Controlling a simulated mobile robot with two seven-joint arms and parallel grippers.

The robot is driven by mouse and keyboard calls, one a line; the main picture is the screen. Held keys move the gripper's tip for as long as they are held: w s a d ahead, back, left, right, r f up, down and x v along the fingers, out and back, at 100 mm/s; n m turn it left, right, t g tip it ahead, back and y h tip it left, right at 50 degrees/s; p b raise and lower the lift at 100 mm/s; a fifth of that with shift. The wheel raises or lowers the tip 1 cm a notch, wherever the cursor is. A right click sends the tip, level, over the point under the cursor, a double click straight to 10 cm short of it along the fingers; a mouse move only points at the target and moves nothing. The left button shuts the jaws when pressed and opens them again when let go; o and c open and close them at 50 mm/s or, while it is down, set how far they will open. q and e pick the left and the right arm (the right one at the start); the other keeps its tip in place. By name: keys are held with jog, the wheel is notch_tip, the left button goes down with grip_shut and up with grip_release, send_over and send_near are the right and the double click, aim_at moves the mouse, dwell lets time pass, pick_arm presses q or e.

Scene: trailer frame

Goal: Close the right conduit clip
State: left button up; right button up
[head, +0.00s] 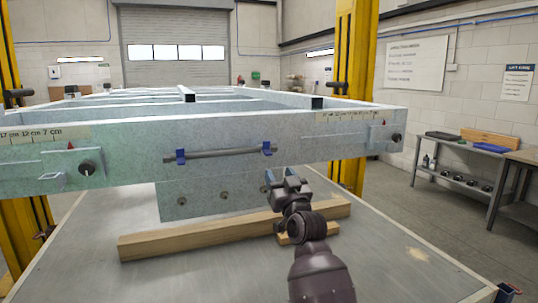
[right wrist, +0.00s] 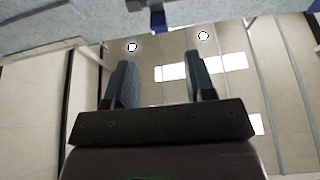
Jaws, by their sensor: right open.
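The right conduit clip (head: 268,149) is a small blue clip on the front beam of the trailer frame. It sits at the right end of a dark grey conduit (head: 225,153); whether it is open or shut is too small to tell. A second blue clip (head: 181,156) is at the conduit's left end. My right gripper (head: 285,179) is below and slightly right of the right clip, apart from it. In the right wrist view its two fingers (right wrist: 160,78) are spread and empty, with a blue clip (right wrist: 158,20) beyond them at the top. My left gripper is out of view.
The pale trailer frame (head: 118,148) spans the view, with a holed plate hanging below it. Wooden beams (head: 190,238) lie on the grey table (head: 390,255) beneath. Yellow posts (head: 354,60) stand at the sides. The space in front of the conduit is clear.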

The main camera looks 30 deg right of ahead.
aim_at(269, 155)
jog(key=p+x, duration=0.1)
jog(key=x, duration=0.8)
jog(key=shift+w+d+r+p, duration=0.15)
jog(key=shift+d+p, duration=0.05)
jog(key=shift+p, duration=0.15)
jog(key=c, duration=0.9)
